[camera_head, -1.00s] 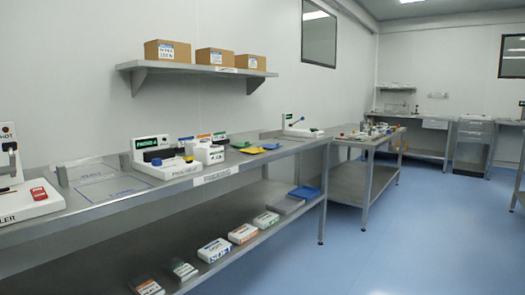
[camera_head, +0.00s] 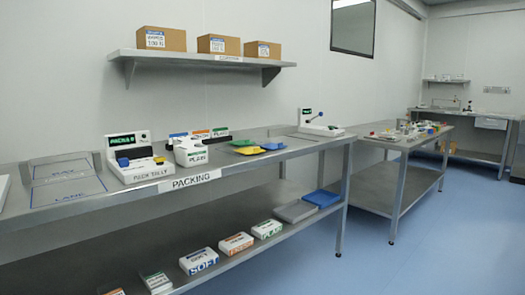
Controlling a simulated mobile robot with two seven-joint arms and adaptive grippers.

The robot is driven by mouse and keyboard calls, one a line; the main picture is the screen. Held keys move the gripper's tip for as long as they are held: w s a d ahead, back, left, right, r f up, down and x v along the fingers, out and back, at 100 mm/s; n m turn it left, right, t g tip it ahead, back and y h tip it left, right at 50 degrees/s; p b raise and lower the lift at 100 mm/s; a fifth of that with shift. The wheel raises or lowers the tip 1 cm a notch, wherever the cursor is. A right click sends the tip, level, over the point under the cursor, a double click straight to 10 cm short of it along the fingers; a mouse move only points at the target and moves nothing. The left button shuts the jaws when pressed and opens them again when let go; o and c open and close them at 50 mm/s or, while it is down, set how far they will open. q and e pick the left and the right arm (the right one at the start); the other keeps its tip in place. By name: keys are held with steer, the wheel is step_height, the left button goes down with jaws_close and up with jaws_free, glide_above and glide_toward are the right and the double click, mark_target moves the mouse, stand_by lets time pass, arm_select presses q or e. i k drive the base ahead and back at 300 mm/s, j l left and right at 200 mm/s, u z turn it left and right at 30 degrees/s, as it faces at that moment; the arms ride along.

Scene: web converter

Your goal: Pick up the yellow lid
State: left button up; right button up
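The yellow lid (camera_head: 246,151) appears as a flat yellow piece lying on the packing bench (camera_head: 110,208), right of the white dispenser-like unit marked PLAIN (camera_head: 191,151). A green flat piece (camera_head: 243,142) lies just behind it and a blue flat piece (camera_head: 272,146) just to its right. The yellow piece is small in the view, so its exact shape is hard to tell. Neither of my grippers shows in the head view.
A white tally machine (camera_head: 135,160) stands left of the flat pieces, and a white device with a lever (camera_head: 316,122) stands to their right. A second bench (camera_head: 400,146) stands further right. The blue floor (camera_head: 450,250) in front is clear.

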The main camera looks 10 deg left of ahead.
mark_target(249, 151)
steer(key=i+l, duration=0.45)
steer(key=l, duration=0.25)
steer(key=i+l+u, duration=0.1)
steer(key=i+l, duration=0.15)
steer(key=l, duration=0.1)
